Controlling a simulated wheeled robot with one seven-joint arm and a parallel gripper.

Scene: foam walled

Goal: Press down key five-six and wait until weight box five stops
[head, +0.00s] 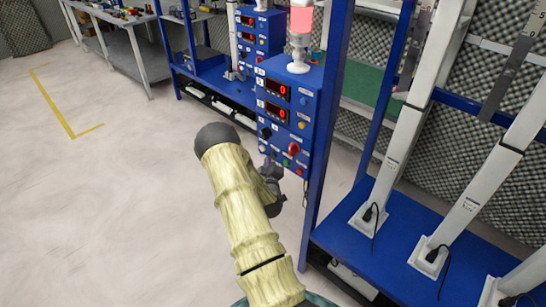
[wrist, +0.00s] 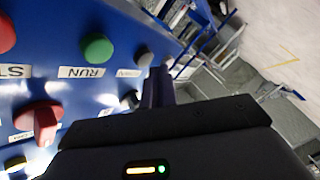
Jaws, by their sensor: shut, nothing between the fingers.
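A blue control box (head: 283,120) stands on a blue frame in the head view, with red displays, knobs and buttons. In the wrist view its panel (wrist: 75,25) shows a green button (wrist: 97,48) labelled RUN, a grey button (wrist: 145,59), a red knob (wrist: 41,121) and a black knob (wrist: 131,99). My gripper (wrist: 160,80) is shut and empty, its fingers beside the grey button; I cannot tell whether they touch it. In the head view my arm largely hides the gripper, in front of the box's lower part. I cannot identify key five-six or weight box five by label.
White columns (head: 405,140) with black cables stand on a blue base (head: 385,240) at the right. A second control box (head: 255,35) stands behind. A grey workbench (head: 130,50) is at the far left. The pale floor (head: 110,200) at the left is clear.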

